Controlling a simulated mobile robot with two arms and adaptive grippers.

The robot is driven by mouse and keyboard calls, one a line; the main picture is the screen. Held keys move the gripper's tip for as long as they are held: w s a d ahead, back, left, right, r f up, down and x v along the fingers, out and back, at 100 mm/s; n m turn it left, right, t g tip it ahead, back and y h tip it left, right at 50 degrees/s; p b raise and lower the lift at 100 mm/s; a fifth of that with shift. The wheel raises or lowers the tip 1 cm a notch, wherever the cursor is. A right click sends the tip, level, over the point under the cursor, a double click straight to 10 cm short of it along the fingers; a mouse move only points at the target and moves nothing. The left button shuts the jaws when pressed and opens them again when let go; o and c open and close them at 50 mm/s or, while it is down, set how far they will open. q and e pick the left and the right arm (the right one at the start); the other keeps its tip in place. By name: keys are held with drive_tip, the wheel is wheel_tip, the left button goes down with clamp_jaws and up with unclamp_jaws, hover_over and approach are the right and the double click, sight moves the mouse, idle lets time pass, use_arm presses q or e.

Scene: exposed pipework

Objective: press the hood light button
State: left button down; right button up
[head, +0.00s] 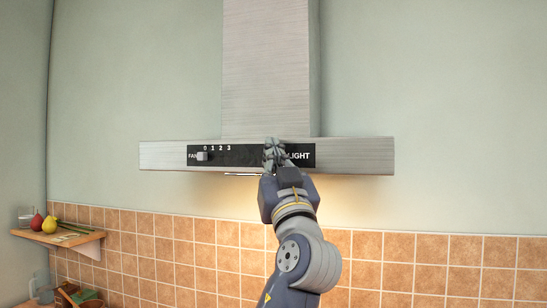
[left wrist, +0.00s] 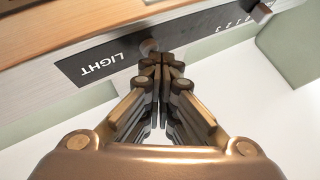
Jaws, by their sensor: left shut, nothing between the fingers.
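The steel range hood (head: 355,156) has a black control panel (head: 245,155) with FAN on the left and LIGHT on the right. My left gripper (head: 274,150) is shut and empty, its fingertips in front of the panel just left of the word LIGHT. It hides the light button in the head view. In the left wrist view the round light button (left wrist: 148,46) shows beside the word LIGHT, right at the closed fingertips (left wrist: 162,62). They look touching or very close; I cannot tell which. A warm glow lies on the wall under the hood. My right gripper is not in view.
The fan slider (head: 202,156) stands at the 0 mark on the panel's left. Orange tiles (head: 400,260) cover the lower wall. The space in front of the hood's sides is clear.

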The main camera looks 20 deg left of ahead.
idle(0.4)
use_arm(q)
drive_tip(key=shift+s+b, duration=0.4)
drive_tip(key=shift+s, duration=0.15)
drive_tip(key=s+b, duration=0.1)
drive_tip(key=s, duration=0.5)
drive_tip(key=shift+a+b, duration=0.15)
drive_tip(key=shift+b, duration=0.15)
idle(0.3)
